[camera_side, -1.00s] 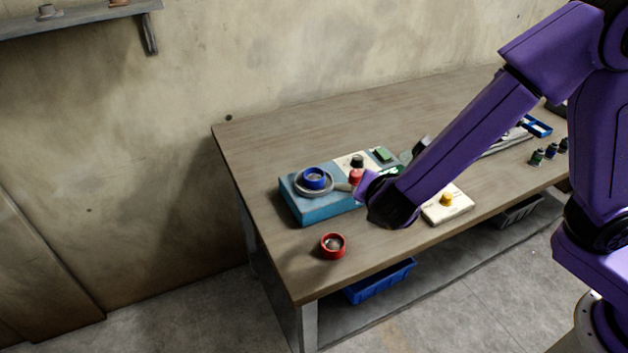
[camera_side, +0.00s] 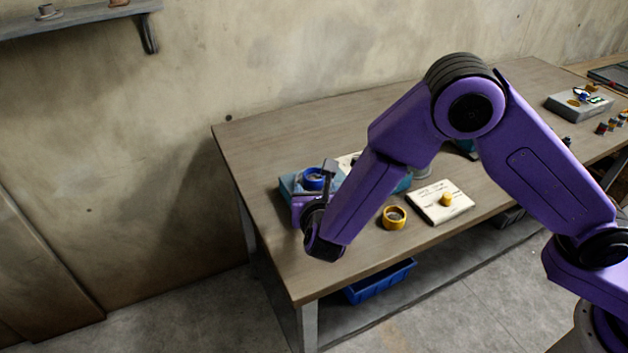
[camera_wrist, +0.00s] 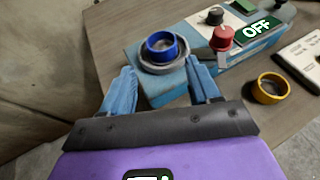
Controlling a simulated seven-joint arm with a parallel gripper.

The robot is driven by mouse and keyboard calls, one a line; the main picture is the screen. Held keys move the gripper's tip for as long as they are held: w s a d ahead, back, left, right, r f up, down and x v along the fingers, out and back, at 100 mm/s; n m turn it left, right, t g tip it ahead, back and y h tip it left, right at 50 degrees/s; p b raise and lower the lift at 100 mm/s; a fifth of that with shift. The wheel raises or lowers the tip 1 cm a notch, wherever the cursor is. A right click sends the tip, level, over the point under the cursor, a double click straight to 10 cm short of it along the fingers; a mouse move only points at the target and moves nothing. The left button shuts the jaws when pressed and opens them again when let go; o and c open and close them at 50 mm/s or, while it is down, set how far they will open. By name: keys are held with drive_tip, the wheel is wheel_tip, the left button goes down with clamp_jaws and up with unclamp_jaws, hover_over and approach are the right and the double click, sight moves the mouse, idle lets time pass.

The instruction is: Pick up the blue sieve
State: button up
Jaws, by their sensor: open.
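The blue sieve (camera_side: 312,179) is a short blue ring. It sits in a round grey dish on top of a teal-blue machine, and it also shows in the wrist view (camera_wrist: 162,46). My gripper (camera_wrist: 162,74) is open and empty. In the wrist view its two light-blue fingers lie on the near side of the sieve, left and right of it, with the sieve beyond the fingertips. In the side view my gripper (camera_side: 318,188) is at the machine's front, partly covering the machine.
The teal machine (camera_wrist: 160,92) carries a red knob (camera_wrist: 223,38), a black knob (camera_wrist: 214,16) and a green OFF display (camera_wrist: 256,29). A yellow ring (camera_side: 394,217) lies on the table right of my gripper, near a white plate (camera_side: 430,208) with a yellow knob.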

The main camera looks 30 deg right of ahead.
sight(313, 171)
drive_tip(key=x, duration=0.9)
drive_tip(key=shift+d, duration=0.2)
drive_tip(key=shift+c, duration=0.2)
drive_tip(key=c, duration=0.7)
drive_tip(key=shift+r, duration=0.2)
